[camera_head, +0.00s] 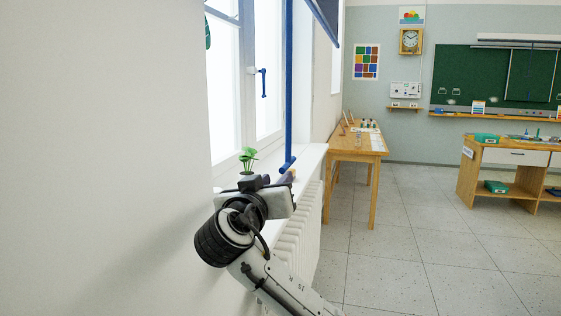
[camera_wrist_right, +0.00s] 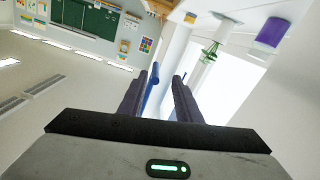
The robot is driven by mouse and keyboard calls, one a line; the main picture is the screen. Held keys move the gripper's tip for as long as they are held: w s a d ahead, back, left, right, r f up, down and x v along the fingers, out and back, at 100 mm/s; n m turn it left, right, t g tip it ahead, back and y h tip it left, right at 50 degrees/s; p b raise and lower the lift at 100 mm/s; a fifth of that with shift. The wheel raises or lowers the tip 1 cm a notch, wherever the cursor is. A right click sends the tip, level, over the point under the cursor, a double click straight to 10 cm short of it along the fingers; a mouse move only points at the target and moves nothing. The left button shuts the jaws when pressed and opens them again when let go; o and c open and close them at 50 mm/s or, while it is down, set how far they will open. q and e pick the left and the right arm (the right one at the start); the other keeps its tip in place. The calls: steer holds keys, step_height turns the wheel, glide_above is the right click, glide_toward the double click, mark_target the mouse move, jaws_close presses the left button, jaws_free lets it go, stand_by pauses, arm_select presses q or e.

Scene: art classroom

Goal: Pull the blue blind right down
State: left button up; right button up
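The blue blind (camera_head: 326,16) shows as a dark blue panel with a brighter blue lower edge at the top of the window recess; its upper part is cut off. A long blue pull strip (camera_head: 289,85) hangs upright and ends in a short blue crossbar (camera_head: 287,165) above the sill. My right gripper (camera_head: 282,181) is just below the crossbar in the head view. In the right wrist view its dark fingers (camera_wrist_right: 158,98) are apart, with the blue strip (camera_wrist_right: 152,90) showing in the gap; I cannot tell whether it is between or beyond them. My left gripper is not in view.
A plant (camera_head: 248,157) stands on the white windowsill (camera_head: 311,156), close to my right gripper. A white radiator (camera_head: 302,232) is below the sill. A blue window handle (camera_head: 263,83) is on the frame. A wooden table (camera_head: 358,146) stands further back; the floor is clear.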

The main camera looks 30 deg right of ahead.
mark_target(289, 164)
steer(key=shift+d+r, duration=0.25)
steer(key=shift+r, duration=0.3)
steer(key=shift+w+d+r+m, duration=0.1)
steer(key=shift+w+d+m, duration=0.1)
steer(key=shift+d+m, duration=0.1)
steer(key=p+x, duration=0.1)
steer(key=x, duration=0.8)
steer(key=shift+d+p, duration=0.15)
steer(key=shift+p, duration=0.15)
jaws_close()
